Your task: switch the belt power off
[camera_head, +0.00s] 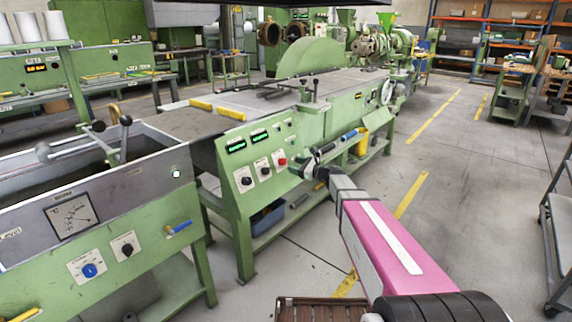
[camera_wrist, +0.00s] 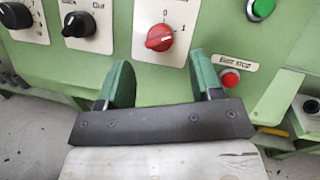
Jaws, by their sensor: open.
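A red rotary switch (camera_wrist: 160,37) sits on a white plate on the green panel, with a 0 above it and a 1 to its right. Its grip lies nearly level, closer to the 1 than to the 0. In the head view the red switch (camera_head: 282,161) is on the sloped panel at the machine's corner. My gripper (camera_wrist: 162,76) is open and empty, its two green fingers spread just below the switch and apart from it. In the head view my gripper (camera_head: 306,168) is close to the panel, right of the switch.
A red stop button (camera_wrist: 230,78) sits to the lower right of the switch, near my right finger. A green button (camera_wrist: 262,8) is at the upper right. Black knobs (camera_wrist: 79,24) are to the left. The aisle floor (camera_head: 470,215) is clear.

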